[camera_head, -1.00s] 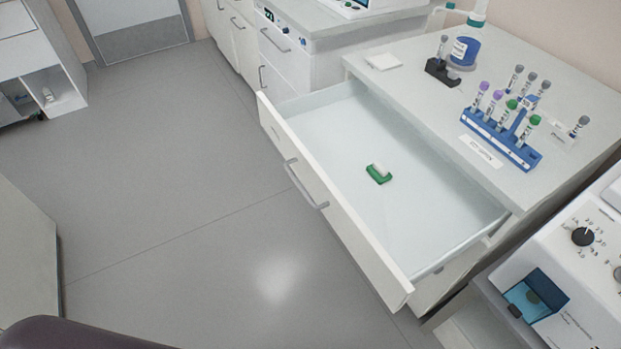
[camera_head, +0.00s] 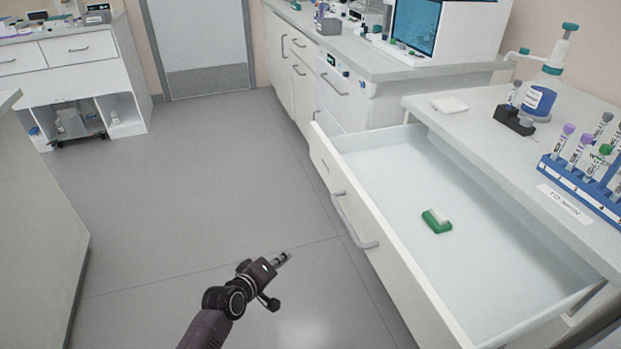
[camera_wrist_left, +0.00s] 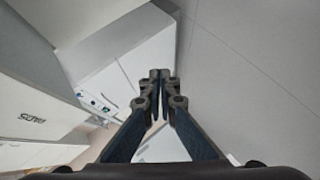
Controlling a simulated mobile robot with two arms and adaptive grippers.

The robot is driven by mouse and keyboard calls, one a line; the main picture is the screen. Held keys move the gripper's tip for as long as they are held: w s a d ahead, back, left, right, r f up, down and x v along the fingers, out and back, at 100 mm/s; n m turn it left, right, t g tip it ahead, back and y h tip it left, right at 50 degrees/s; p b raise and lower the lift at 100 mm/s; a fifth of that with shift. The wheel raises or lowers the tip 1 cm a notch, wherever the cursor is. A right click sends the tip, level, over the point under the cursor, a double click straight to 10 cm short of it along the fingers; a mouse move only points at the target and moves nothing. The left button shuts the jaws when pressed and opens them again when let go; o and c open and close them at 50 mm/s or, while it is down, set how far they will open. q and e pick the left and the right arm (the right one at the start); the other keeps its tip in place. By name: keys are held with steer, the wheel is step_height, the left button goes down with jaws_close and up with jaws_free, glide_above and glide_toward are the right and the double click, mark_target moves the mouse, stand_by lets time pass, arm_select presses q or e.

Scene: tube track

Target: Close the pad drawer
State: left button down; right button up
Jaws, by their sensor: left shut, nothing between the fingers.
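The pad drawer (camera_head: 393,258) stands pulled out from the bench on the right in the head view. Its front faces left and carries a grey bar handle (camera_head: 352,222). A small green and white item (camera_head: 436,220) lies inside on the drawer floor. My left gripper (camera_head: 284,257) is shut and empty, in the air to the left of the drawer front, apart from the handle. In the left wrist view its fingers (camera_wrist_left: 159,75) are together with nothing between them. My right gripper is not in view.
On the bench top (camera_head: 480,117) stand a blue tube rack (camera_head: 585,185), a bottle with a blue label (camera_head: 541,98) and a black tube holder (camera_head: 513,121). A grey-white cabinet (camera_head: 40,230) stands at left. The floor (camera_head: 200,190) between is clear.

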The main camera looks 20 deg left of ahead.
mark_target(317, 154)
arm_select(q)
steer(key=w+a+r+n+t+b, duration=0.1)
steer(key=w+a+r+n+t, duration=0.15)
steer(key=r, duration=0.85)
steer(key=w+a+r+n+t+b, duration=0.1)
steer(key=w+r+n+t+b, duration=0.2)
steer(key=r, duration=0.7)
steer(key=shift+h, duration=0.3)
steer(key=w+d, duration=0.1)
steer(key=w, duration=0.3)
steer(key=w+d, duration=0.2)
steer(key=w, duration=0.2)
steer(key=w+d, duration=0.1)
steer(key=w, duration=0.3)
steer(key=shift+w+d, duration=0.15)
steer(key=shift+w, duration=0.1)
steer(key=shift+w+d, duration=0.25)
steer(key=shift+d, duration=0.05)
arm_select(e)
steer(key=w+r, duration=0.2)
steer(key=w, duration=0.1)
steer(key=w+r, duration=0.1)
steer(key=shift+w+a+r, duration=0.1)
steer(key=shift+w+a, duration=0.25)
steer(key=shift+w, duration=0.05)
arm_select(q)
steer(key=shift+d, duration=0.1)
